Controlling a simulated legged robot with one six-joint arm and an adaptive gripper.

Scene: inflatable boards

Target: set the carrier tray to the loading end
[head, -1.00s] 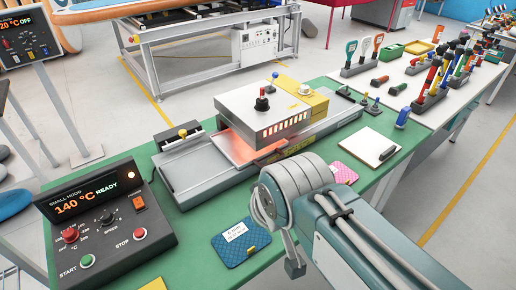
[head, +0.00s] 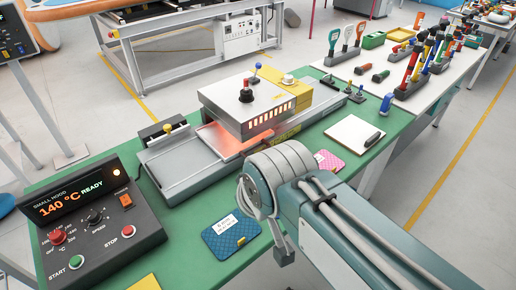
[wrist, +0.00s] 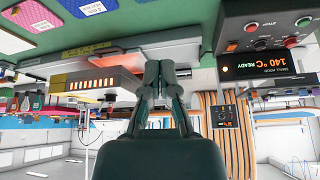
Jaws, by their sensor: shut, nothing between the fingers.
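A flat plate that looks like the carrier tray (head: 222,140) lies on the grey rail bed (head: 185,172), lit orange and partly under the small hood (head: 245,105). The rest of it is hidden by the hood. The bed's left end is bare. A black block with a yellow knob (head: 168,128) stands at the back of that end. In the upside-down wrist view my gripper (wrist: 159,63) is shut and empty, in front of the orange glow (wrist: 120,58) beside the hood (wrist: 95,82). In the head view my arm hides the gripper.
A control box (head: 90,215) reading 140 °C READY stands at the front left of the green table (head: 190,235). A blue pad (head: 230,235), a pink pad (head: 328,160) and a clipboard (head: 355,131) lie in front of the bed. Tool racks stand at the back right.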

